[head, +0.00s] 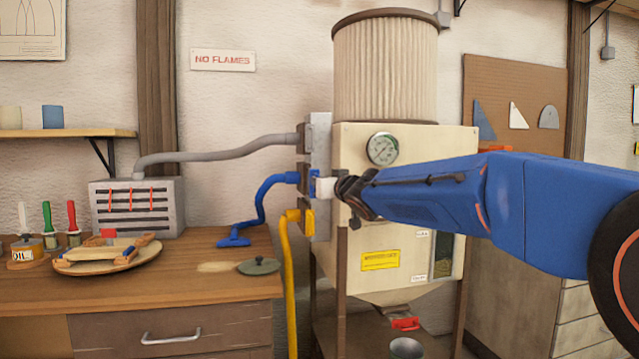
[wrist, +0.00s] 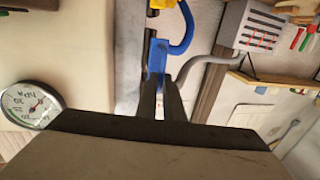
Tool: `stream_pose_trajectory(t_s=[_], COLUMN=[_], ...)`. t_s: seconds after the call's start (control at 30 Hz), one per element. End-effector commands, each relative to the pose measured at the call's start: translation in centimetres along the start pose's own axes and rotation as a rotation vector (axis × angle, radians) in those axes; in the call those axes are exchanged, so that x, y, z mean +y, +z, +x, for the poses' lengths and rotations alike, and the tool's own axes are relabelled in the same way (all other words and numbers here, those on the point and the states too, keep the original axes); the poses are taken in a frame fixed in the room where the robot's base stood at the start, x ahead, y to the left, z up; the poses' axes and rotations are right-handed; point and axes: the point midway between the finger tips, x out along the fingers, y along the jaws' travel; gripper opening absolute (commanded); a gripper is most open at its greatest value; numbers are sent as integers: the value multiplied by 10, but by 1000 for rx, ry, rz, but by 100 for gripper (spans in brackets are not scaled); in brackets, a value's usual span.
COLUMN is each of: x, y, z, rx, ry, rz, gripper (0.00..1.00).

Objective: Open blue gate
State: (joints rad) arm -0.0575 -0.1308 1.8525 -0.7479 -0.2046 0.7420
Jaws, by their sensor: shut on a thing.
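The blue gate (head: 312,182) sits on the grey upright plate at the left side of the dust collector, where the blue hose (head: 262,200) joins it. In the wrist view the blue gate (wrist: 157,58) is at the fingertips. My gripper (head: 338,187) reaches in from the right and is shut on the blue gate; it also shows in the wrist view (wrist: 159,84). The fingers hide part of the gate, and I cannot tell how far its slide is out.
A yellow gate (head: 308,216) sits just below and a grey hose (head: 215,151) joins just above. The collector body (head: 400,215) with its gauge (head: 382,149) is close behind my gripper. A workbench (head: 180,287) with tools stands left.

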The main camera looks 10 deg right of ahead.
Motion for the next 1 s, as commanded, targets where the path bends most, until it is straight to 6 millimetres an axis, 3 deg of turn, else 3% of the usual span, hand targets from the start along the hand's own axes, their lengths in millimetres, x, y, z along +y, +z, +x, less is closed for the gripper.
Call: stream_pose_trajectory(t_s=[0.07,0.1,0.17,0.57,1.0], x=[0,0,0,0,0], y=[0,0,0,-1,-1], z=[0,0,0,-6,-73], rx=[-1,-1,-1,1,2], ry=[0,0,0,0,1], rz=[0,0,0,0,-2], gripper=[0,17,26,26,26])
